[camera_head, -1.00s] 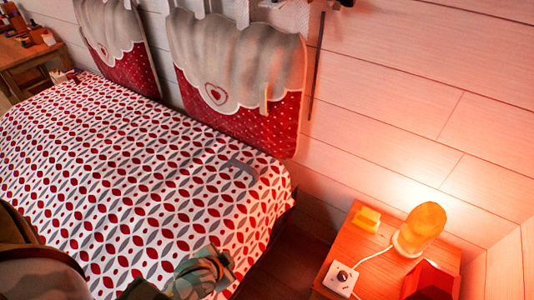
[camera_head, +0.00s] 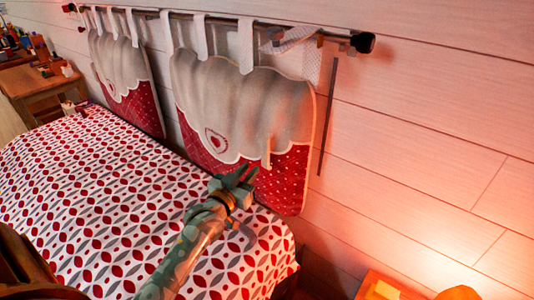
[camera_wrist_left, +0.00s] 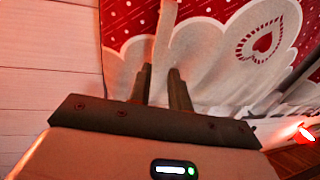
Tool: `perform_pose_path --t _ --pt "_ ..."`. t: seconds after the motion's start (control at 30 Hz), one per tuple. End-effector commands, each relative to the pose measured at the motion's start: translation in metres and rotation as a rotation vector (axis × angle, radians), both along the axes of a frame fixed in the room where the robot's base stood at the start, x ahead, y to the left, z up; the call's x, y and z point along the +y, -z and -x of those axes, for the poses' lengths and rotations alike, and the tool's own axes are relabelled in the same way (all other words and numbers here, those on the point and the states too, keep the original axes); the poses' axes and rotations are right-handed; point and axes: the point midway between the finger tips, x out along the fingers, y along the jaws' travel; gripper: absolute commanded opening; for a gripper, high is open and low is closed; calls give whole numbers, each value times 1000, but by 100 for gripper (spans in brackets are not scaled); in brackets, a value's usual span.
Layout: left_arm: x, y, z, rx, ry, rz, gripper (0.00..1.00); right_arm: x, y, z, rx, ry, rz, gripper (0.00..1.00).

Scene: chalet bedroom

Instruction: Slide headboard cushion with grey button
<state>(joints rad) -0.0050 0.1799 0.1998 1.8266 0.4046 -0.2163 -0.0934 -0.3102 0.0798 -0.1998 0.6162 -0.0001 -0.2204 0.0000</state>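Two red and grey-white headboard cushions hang by white tabs from a rod (camera_head: 410,58) on the wall. The right cushion (camera_head: 240,100) has a scalloped pale top, a heart patch and a red dotted lower part; it fills much of the left wrist view (camera_wrist_left: 210,55). A narrow pale strip (camera_head: 266,153) hangs at its lower right. I cannot make out a grey button. My left gripper (camera_head: 236,176) is in front of this cushion's lower edge, above the bed. In the left wrist view its fingers (camera_wrist_left: 162,80) stand apart, with nothing clearly held. My right gripper is not in view.
The left cushion (camera_head: 125,75) hangs farther along. A nightstand with a yellow block (camera_head: 385,290) and lamp (camera_head: 458,293) is cut off at bottom right.

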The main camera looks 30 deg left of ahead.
Motion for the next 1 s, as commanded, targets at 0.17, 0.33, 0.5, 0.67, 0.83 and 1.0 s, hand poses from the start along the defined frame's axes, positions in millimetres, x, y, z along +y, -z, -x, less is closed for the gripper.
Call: perform_pose_path --t 0.17,0.33,0.5,0.67,0.83,1.0 --pt "6 4 -48 1 -1 -1 19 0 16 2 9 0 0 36" --pt "10 4 -82 3 0 -2 19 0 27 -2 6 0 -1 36" --pt "12 3 -101 4 0 -2 19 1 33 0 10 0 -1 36" --pt "13 2 -107 4 0 -1 19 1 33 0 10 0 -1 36" --pt "13 1 -107 3 0 -2 19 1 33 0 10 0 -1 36" --pt "13 1 -106 3 0 -2 0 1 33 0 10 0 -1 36"
